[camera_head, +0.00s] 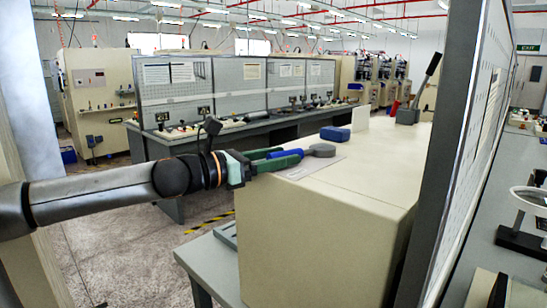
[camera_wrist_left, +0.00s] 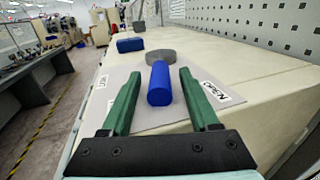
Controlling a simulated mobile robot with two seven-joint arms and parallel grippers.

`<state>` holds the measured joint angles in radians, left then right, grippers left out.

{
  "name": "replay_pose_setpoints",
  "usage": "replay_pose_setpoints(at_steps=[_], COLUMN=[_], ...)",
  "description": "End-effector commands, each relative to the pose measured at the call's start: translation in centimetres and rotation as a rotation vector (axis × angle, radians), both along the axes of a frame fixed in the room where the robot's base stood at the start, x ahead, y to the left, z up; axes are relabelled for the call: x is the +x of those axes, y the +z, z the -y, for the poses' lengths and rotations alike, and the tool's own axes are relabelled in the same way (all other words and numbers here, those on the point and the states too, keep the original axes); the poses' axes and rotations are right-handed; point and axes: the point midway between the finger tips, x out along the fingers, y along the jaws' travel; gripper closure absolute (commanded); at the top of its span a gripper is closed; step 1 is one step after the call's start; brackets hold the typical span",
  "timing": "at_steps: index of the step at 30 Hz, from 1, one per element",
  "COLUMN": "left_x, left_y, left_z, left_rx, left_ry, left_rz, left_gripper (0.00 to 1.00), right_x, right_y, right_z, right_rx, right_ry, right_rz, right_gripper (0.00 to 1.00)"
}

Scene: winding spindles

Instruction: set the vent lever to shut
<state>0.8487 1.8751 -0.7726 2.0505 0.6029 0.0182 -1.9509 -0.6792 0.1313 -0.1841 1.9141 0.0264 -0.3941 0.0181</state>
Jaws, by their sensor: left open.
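The vent lever has a blue handle (camera_wrist_left: 160,86) and a round grey hub (camera_wrist_left: 167,56). It lies on a grey plate (camera_wrist_left: 146,118) on top of a cream cabinet (camera_head: 335,230). In the left wrist view the handle points toward my gripper, between an OPEN label (camera_wrist_left: 216,92) at right and a small label (camera_wrist_left: 102,82) at left that is hard to read. In the head view the hub (camera_head: 320,150) shows past my fingers. My left gripper (camera_head: 287,158) is open, its green fingers on either side of the handle, with gaps visible in the wrist view. My right gripper is out of view.
A blue block (camera_head: 335,133) lies behind the hub. A black-handled lever (camera_head: 428,73) on a dark base (camera_head: 407,115) stands farther back. A pegboard panel (camera_head: 470,150) rises along the cabinet's right side. The cabinet top's front right is clear.

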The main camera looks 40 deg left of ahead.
Motion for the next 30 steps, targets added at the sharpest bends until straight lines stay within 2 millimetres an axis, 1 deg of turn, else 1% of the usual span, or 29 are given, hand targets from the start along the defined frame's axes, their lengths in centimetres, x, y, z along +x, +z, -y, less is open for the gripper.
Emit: replay_pose_setpoints(at_steps=[5,8,21,25,30], left_x=[-0.8,-2.0,-8.8,-10.5,-11.8], left_y=[-0.2,-0.3,-0.2,-0.1,-0.1], left_z=[-0.3,-0.6,-2.6,-3.1,-3.4], left_rx=[0.004,0.005,0.004,0.002,0.002], left_ry=[0.001,0.004,0.005,0.005,0.003], left_rz=[0.001,0.001,0.002,0.003,0.002], left_gripper=[0.39,0.39,0.39,0.39,0.39], right_x=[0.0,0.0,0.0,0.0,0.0], right_y=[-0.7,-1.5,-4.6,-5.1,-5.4], right_z=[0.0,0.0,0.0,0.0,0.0], right_rx=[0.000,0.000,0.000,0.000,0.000], right_ry=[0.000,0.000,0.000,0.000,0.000], right_rz=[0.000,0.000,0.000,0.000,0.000], right_gripper=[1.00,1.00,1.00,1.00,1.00])
